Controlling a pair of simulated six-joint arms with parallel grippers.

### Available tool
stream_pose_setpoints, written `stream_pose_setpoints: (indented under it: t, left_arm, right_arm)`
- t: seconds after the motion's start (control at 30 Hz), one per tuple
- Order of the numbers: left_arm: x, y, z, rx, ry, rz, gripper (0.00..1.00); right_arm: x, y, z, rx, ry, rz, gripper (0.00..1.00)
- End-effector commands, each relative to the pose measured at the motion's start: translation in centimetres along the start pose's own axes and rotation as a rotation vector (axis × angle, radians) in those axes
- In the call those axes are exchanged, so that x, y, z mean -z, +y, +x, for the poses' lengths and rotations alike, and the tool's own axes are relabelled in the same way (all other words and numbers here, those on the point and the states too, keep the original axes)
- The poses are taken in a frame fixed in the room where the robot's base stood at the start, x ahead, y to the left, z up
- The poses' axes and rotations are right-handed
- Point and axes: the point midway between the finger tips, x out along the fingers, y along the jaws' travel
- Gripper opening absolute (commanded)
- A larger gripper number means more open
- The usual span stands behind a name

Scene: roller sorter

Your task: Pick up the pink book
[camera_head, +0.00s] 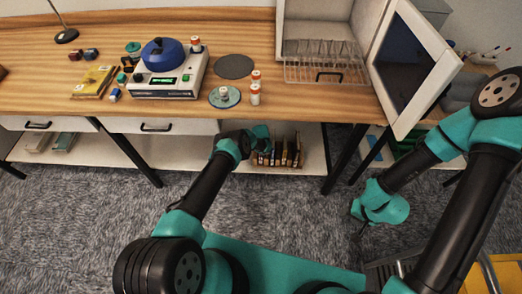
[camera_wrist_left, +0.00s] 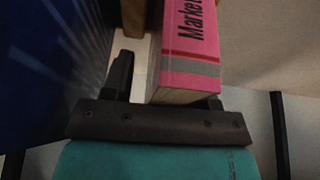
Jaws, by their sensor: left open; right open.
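The pink book (camera_wrist_left: 190,45) with dark lettering and a grey band stands close in front of my left gripper (camera_wrist_left: 168,88) in the left wrist view. The gripper is open. One dark finger is left of the book; the other is mostly hidden at the book's lower right. I cannot tell whether either finger touches it. In the head view my left arm reaches to the lower shelf at a row of books (camera_head: 290,155), where I cannot pick out the pink one. My right gripper (camera_head: 362,226) hangs open and empty above the carpet.
A dark blue surface (camera_wrist_left: 45,70) fills the left of the wrist view, close to the left finger. The tabletop (camera_head: 310,102) overhangs the lower shelf (camera_head: 200,148). A white device with a blue top (camera_head: 165,75) and an open-doored cabinet (camera_head: 420,65) stand on the table.

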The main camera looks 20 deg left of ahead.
Motion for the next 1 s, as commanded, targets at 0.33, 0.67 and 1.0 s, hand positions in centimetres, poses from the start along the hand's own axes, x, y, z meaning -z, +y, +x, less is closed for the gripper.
stream_pose_setpoints:
  t: [0.33,0.67,1.0]
  left_arm:
    - [0.01,0.00,-0.01,0.000,0.000,0.000,0.40]
    - [0.02,0.01,-0.01,0.000,0.000,0.000,0.08]
    - [0.07,0.01,-0.03,0.000,0.001,0.001,0.00]
  right_arm:
    - [0.00,0.00,0.00,0.000,0.000,0.000,0.43]
    - [0.00,0.00,0.00,0.000,0.000,0.000,0.43]
    - [0.00,0.00,0.00,0.000,0.000,0.000,0.43]
